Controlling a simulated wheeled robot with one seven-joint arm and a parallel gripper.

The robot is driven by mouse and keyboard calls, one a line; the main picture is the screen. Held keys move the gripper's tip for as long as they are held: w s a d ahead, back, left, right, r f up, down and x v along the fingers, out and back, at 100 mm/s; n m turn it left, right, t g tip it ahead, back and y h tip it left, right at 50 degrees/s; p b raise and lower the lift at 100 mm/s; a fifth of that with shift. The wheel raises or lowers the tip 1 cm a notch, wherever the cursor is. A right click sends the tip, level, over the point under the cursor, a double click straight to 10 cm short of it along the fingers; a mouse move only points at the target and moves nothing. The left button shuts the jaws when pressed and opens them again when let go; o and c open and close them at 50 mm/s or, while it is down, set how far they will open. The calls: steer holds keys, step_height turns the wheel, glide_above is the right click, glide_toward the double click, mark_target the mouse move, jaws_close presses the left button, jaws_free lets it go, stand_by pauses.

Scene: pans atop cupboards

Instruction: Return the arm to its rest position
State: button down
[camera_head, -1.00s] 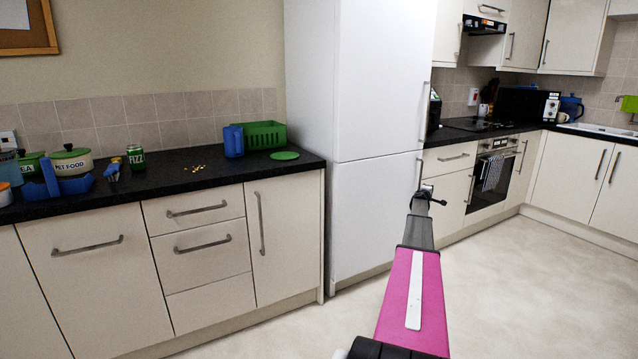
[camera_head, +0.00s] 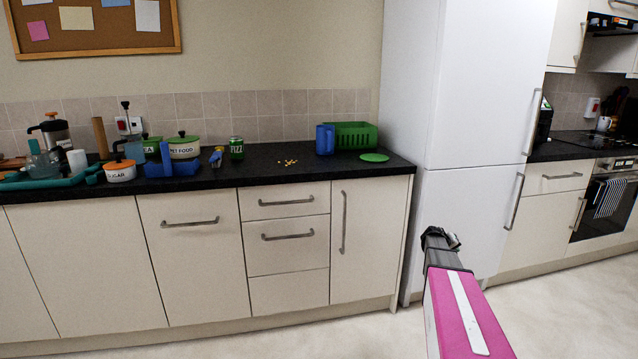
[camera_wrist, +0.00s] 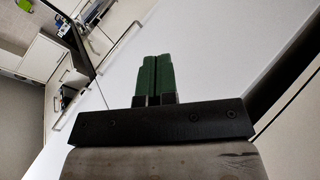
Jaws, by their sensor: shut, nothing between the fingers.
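My gripper (camera_head: 440,238) shows at the far end of my pink and grey arm in the head view, in front of the white fridge (camera_head: 460,90). In the wrist view my gripper (camera_wrist: 155,60) has its two green fingers pressed together, with nothing between them. The pale fridge surface fills much of the wrist view behind the fingers. The arm reaches forward over the floor and appears clear of the counter.
An oven (camera_head: 602,205) stands at the right. Pale floor (camera_head: 560,310) is open in front.

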steer(key=s+a+f+g+y, duration=0.2)
steer(key=s+a+y, duration=0.3)
steer(key=s+a, duration=1)
steer(key=s+a+f+g+y, duration=0.2)
steer(key=s+a+y, duration=0.3)
steer(key=s+a, duration=1)
steer(key=a+g, duration=0.1)
steer(key=a, duration=0.6)
steer(key=shift+s+a+n+y, duration=0.3)
steer(key=shift+s+a, duration=0.05)
